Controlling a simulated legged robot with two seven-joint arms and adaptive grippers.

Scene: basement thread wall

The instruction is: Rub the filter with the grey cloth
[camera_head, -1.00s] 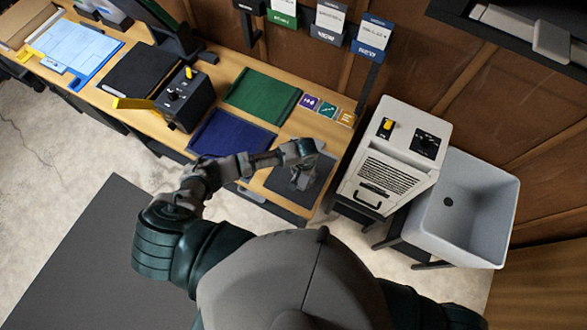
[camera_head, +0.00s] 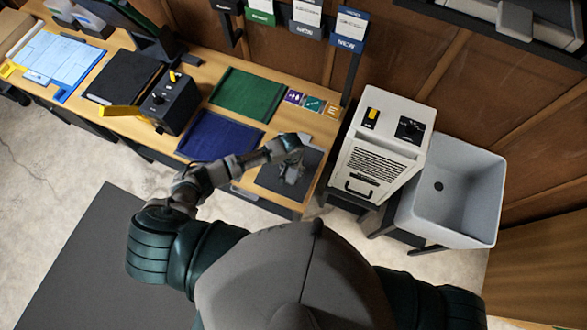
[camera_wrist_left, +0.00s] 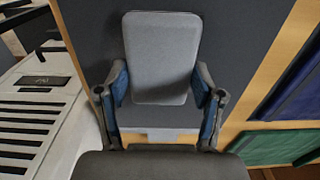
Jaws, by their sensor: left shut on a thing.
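My left gripper (camera_head: 290,172) is low over a dark grey mat (camera_head: 312,168) at the bench's right end. In the left wrist view its two fingers (camera_wrist_left: 160,92) are shut on the sides of a light grey, rounded rectangular pad (camera_wrist_left: 160,50), which looks like the grey cloth. I cannot tell whether the pad touches the mat. A black slatted grille (camera_head: 370,166), likely the filter, is on the front of a white machine (camera_head: 390,125) right of the bench. Its slats also show at left in the wrist view (camera_wrist_left: 30,125). My right gripper is out of view.
A grey sink (camera_head: 465,190) stands right of the machine. Blue (camera_head: 220,137) and green (camera_head: 247,95) mats and a black box (camera_head: 172,105) with a yellow lever lie left along the bench. Label holders hang on the wall above. A gap separates bench and machine.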

